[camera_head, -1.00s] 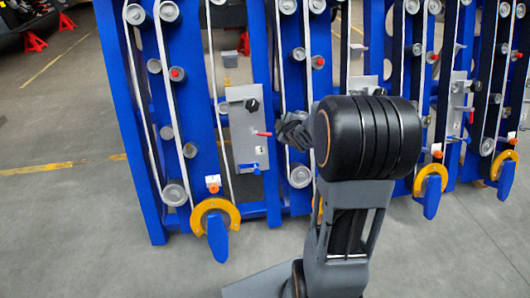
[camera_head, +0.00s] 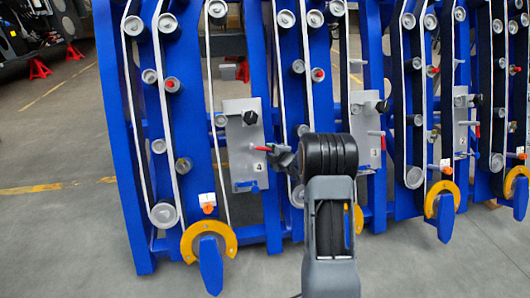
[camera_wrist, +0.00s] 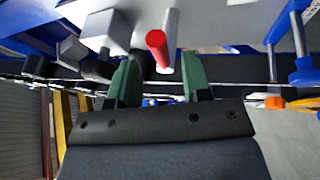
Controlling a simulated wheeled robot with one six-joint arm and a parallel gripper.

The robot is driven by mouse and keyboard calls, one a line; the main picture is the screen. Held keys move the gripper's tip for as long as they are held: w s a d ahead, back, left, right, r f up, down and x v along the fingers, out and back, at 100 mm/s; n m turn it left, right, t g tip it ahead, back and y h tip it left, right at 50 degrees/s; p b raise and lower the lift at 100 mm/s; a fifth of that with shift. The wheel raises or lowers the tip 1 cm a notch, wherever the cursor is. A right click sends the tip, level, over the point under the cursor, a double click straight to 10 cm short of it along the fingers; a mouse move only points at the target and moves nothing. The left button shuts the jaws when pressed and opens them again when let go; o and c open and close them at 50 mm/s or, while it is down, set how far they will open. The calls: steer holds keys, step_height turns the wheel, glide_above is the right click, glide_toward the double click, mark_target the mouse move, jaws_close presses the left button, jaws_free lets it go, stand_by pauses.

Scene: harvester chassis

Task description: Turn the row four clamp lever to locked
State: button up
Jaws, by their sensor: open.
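The row four clamp lever (camera_head: 262,148) is a short red handle on a grey plate (camera_head: 240,135) marked 4. My gripper (camera_head: 278,155) is just to the right of the lever in the head view. In the wrist view my gripper (camera_wrist: 162,75) is open, with one finger on each side of the lever and a gap on both sides. I cannot tell how deep the lever sits between the fingers.
A black knob (camera_head: 250,117) sits above the lever on the same plate, and a blue fitting (camera_head: 255,187) below it. More plates with red levers (camera_head: 376,133) stand to the right. Blue row frames and yellow-ringed parts (camera_head: 208,240) surround it. Open floor (camera_head: 60,235) lies left.

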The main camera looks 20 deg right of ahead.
mark_target(267, 150)
steer(key=shift+b+x, duration=0.35)
steer(key=shift+x, duration=1.9)
jaws_close()
